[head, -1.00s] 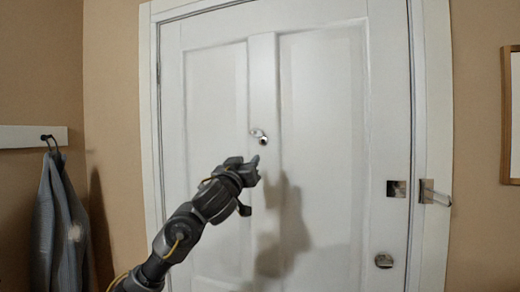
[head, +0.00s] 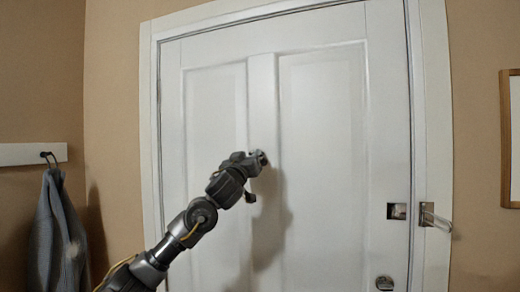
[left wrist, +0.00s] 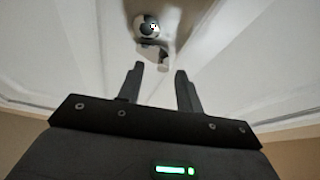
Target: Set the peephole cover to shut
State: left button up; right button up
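The white door (head: 325,110) carries the peephole, which my left gripper hides in the head view. In the left wrist view the peephole (left wrist: 147,27) is a round metal fitting with a dark lens showing. The small pale cover (left wrist: 154,54) sits beside it, swung off the lens. My left gripper (head: 264,158) is up at the door. Its two fingers (left wrist: 159,69) are apart, with the cover's near end at the gap between the tips; I cannot tell if they touch it. My right gripper is not in view.
A metal latch plate (head: 397,211) and a door guard (head: 434,219) are at the door's right edge, with a knob (head: 384,283) below. A grey garment (head: 58,230) hangs from a hook rail (head: 30,154) at left. A framed item (head: 511,140) hangs at right.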

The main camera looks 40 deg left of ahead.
pick_arm(q)
jog(key=shift+w+r, duration=0.15)
jog(key=shift+w, duration=0.25)
jog(key=shift+c, duration=0.3)
jog(key=shift+a, duration=0.2)
grip_shut()
jog(key=shift+s, duration=0.1)
